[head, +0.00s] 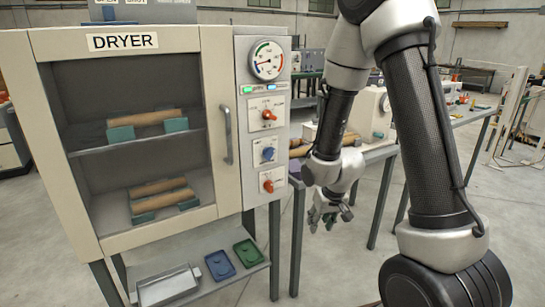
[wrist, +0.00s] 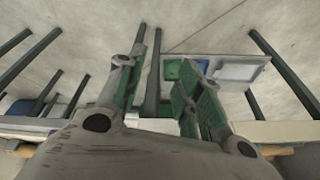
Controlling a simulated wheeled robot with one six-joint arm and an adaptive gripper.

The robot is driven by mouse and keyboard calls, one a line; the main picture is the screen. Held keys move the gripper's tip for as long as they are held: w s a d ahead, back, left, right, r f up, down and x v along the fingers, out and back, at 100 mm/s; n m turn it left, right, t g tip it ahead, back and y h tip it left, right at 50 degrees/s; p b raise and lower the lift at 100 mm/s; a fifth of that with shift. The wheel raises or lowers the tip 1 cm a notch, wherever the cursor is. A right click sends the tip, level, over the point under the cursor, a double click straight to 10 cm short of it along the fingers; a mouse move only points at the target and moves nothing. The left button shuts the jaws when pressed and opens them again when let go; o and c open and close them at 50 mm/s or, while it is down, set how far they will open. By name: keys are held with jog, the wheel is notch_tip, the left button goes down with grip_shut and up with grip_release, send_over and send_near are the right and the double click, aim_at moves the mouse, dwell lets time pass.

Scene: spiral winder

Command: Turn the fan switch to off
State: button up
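The control panel (head: 283,90) is on the right side of the cabinet marked DRYER (head: 220,45). It carries an orange knob (head: 268,115) on top, a blue knob (head: 268,153) in the middle and another orange knob (head: 268,186) at the bottom. Their labels are too small to read, so I cannot tell which is the fan switch. My gripper (head: 330,214) hangs right of the panel and lower than the knobs, apart from them. In the wrist view my gripper (wrist: 160,65) points at the floor, its two green-padded fingers apart with nothing between them.
The dryer's glass door is shut, with a vertical handle (head: 226,134) beside the panel. Green (head: 249,253) and blue (head: 220,265) trays lie on the shelf below. A bench (head: 385,150) with a machine stands behind my gripper.

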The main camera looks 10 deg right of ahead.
jog(key=w+a+f+m+t+y, duration=0.1)
jog(key=w+a+f+t, duration=0.25)
jog(key=w, duration=0.35)
jog(key=m+t+y, duration=0.3)
jog(key=t+y, duration=0.1)
jog(key=t, duration=0.6)
send_near(272, 155)
jog(key=w, duration=0.2)
jog(key=x, duration=0.7)
jog(key=shift+w+a+r, duration=0.1)
jog(key=shift+w+a, duration=0.15)
jog(key=shift+a, duration=0.2)
grip_shut()
